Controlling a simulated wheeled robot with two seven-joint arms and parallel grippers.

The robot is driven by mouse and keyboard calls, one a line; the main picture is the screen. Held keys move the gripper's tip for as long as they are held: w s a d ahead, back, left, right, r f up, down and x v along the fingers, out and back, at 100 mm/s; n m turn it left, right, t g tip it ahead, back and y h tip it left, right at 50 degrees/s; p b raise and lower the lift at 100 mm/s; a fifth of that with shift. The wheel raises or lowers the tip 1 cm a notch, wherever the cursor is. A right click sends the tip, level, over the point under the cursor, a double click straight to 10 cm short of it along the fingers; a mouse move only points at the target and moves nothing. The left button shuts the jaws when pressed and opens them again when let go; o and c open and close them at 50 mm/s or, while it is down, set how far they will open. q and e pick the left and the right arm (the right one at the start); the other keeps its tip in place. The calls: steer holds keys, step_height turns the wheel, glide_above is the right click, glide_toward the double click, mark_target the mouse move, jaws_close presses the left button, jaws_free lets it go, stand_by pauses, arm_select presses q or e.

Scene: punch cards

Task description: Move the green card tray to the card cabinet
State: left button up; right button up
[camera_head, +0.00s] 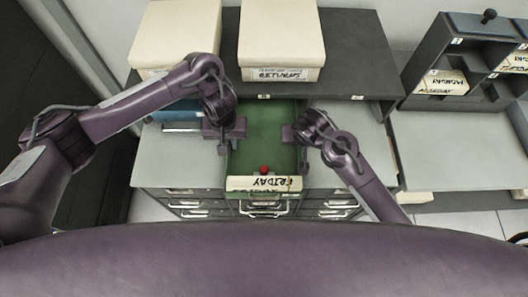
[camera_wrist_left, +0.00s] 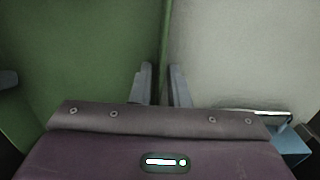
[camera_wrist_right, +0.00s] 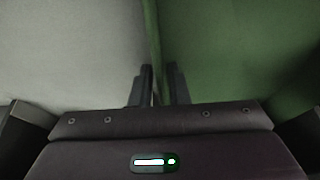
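The green card tray (camera_head: 264,150) lies in the middle of the grey counter in the head view, its front label reading FRIDAY and a red knob (camera_head: 264,170) behind the label. My left gripper (camera_head: 226,132) is at its left wall, one finger on each side. The left wrist view shows the fingers (camera_wrist_left: 162,88) close against that wall. My right gripper (camera_head: 300,134) is at the right wall, and its fingers (camera_wrist_right: 160,88) straddle it closely. Both look shut on the walls. A dark rack (camera_head: 470,62) with cards labelled MONDAY, possibly the card cabinet, stands at the right.
A blue object (camera_head: 178,114) is left of the tray. Drawers (camera_head: 330,205) are below the counter. A grey surface (camera_head: 450,150) before the rack is clear.

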arm_select(q)
steer(key=shift+o, duration=0.8)
arm_select(e)
steer(key=shift+o, duration=0.8)
steer(key=shift+r, duration=0.1)
arm_select(q)
steer(key=shift+w+r, duration=0.1)
steer(key=shift+r, duration=0.4)
arm_select(e)
steer(key=v, duration=1.2)
arm_select(q)
step_height(320, 180, up, 11)
steer(key=shift+s, duration=0.2)
arm_select(e)
steer(key=shift+s, duration=0.1)
